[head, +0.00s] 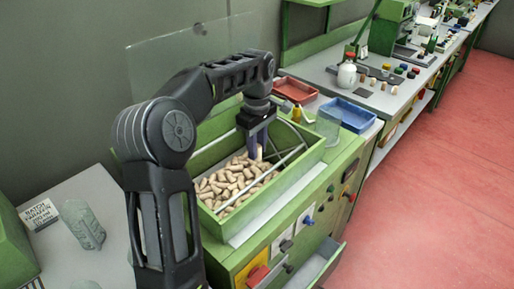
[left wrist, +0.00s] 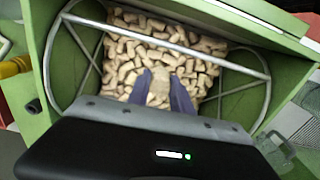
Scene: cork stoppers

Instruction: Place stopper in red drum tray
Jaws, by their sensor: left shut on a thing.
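My left gripper (head: 259,146) is over the right part of a green bin and points down. It is shut on a pale cork stopper (left wrist: 157,92), which shows between its bluish fingers in the left wrist view; it also shows at the fingertips in the head view (head: 259,153). Many more corks (head: 228,188) lie heaped in the bin. The red tray (head: 295,89) sits on the bench behind the bin, and it looks empty. My right gripper is not in view.
Metal bars (left wrist: 165,42) cross the bin near my left gripper. A blue tray (head: 347,114) and a clear container (head: 328,125) stand right of the red tray.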

